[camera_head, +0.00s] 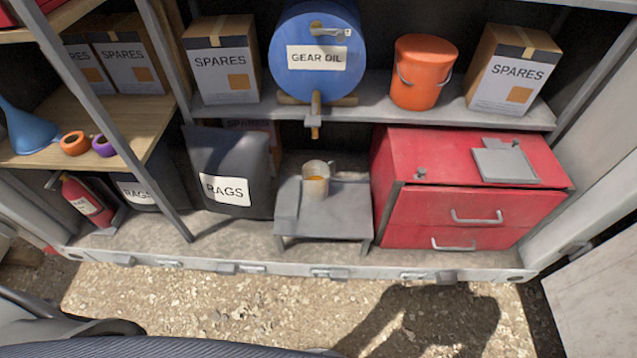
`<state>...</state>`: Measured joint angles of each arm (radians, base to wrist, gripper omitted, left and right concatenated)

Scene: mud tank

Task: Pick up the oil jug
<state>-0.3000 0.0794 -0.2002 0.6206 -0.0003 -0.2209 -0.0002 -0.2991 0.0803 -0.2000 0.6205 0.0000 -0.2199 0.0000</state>
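The oil jug (317,186) looks like a small translucent cup with amber liquid in it. It stands upright on a low grey metal stand (345,211), below the brass tap (316,118) of a blue drum (316,25) labelled GEAR OIL. The jug and tap are apart. Neither of my grippers is in view.
A red drawer cabinet (450,203) stands close to the right of the stand, and a black RAGS bag (232,160) to the left. The grey shelf (378,107) overhangs behind the jug. A grey post (165,75) stands left.

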